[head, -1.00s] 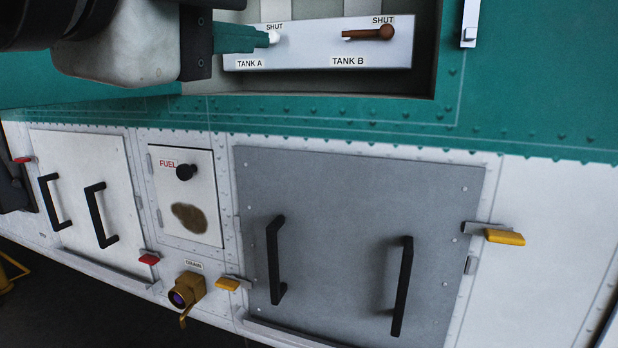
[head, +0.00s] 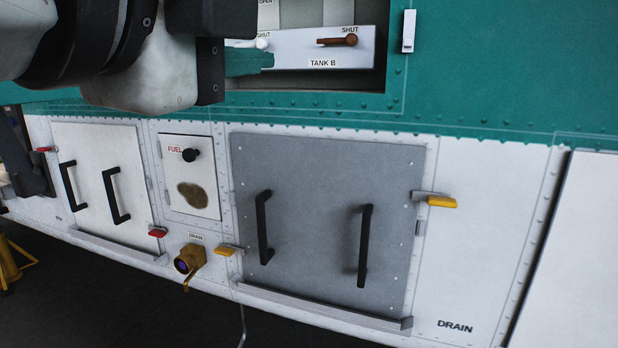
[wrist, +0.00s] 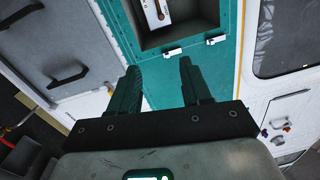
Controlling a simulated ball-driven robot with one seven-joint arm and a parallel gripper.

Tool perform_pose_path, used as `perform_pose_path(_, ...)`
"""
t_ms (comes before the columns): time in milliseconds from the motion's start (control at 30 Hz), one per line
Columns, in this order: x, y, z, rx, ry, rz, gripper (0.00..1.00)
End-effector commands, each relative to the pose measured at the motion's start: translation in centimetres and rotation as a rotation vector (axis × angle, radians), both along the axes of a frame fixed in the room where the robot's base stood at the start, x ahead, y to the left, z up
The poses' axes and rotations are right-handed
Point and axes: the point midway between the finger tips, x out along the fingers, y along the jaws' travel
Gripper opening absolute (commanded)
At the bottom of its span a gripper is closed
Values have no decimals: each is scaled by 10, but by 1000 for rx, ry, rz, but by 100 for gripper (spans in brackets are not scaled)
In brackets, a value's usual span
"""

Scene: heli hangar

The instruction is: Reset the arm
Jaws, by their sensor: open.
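My gripper (wrist: 160,78) is open and empty in the wrist view, its two dark teal fingers apart with a teal panel between and beyond them. In the head view my arm hangs across the top left, and a teal finger of my gripper (head: 246,60) overlaps the left part of the tank valve plate (head: 300,52), hiding the TANK A label. I cannot tell how far it is from the plate. The red-brown TANK B handle (head: 340,41) lies sideways at SHUT. The tip of a white handle (head: 262,43) shows above the finger.
Below are a grey hatch (head: 330,190) with black handles and yellow latches, a white hatch (head: 92,155) with red latches, a FUEL panel (head: 188,178) and a brass drain valve (head: 190,262). A yellow stand (head: 8,265) is at far left. The wrist view shows a recess (wrist: 185,20).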

Motion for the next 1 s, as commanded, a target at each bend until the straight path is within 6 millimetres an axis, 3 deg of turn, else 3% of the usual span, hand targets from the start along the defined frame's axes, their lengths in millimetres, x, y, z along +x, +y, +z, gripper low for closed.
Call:
perform_pose_path(333, 24, -7, -32, -116, 89, 5, 48)
perform_pose_path(567, 54, -21, -79, -270, 215, 20, 48)
perform_pose_path(767, 86, -53, -151, -483, 412, 57, 48)
perform_pose_path(1000, 105, -115, -261, -760, 709, 158, 48)
